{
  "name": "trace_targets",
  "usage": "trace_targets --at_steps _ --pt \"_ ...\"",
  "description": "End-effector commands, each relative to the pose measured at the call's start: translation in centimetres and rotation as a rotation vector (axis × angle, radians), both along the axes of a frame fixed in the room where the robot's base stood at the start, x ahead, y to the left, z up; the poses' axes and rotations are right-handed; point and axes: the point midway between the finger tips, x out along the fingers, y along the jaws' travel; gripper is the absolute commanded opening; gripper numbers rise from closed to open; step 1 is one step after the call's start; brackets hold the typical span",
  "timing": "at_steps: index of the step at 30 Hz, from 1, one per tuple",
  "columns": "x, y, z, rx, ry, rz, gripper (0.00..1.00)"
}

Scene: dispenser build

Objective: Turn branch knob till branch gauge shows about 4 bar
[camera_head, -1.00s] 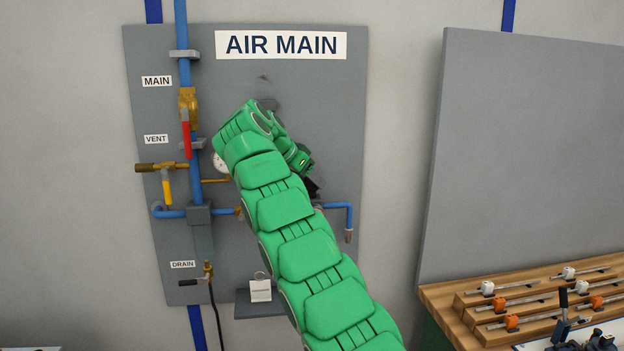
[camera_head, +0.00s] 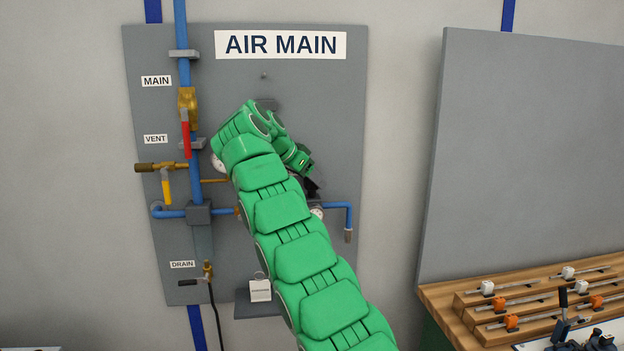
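My green arm crosses the AIR MAIN panel (camera_head: 341,130). My gripper (camera_head: 312,188) is a small dark shape at its end, in front of the pipework right of the panel's middle. Whether it is open, shut or touching anything is hidden. A white gauge face (camera_head: 217,163) shows only as a sliver left of my arm, and its needle is hidden. Another small white round part (camera_head: 317,212) shows just below my gripper, too small to read. I cannot tell which of these is the branch gauge. The branch knob is not visible; my arm and gripper cover that area.
A red-handled main valve (camera_head: 186,138), a yellow-handled vent valve (camera_head: 166,188) and a drain valve (camera_head: 208,271) sit on the left pipe. A blue branch pipe (camera_head: 350,215) ends at the right. A small shelf (camera_head: 248,309) holds a white tag. A wooden bench (camera_head: 447,299) stands right.

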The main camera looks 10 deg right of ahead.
Motion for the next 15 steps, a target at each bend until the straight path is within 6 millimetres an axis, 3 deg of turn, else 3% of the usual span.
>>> trace_targets --at_steps 15 --pt "-0.27 0.82 0.74 0.001 -0.001 0.003 0.54"
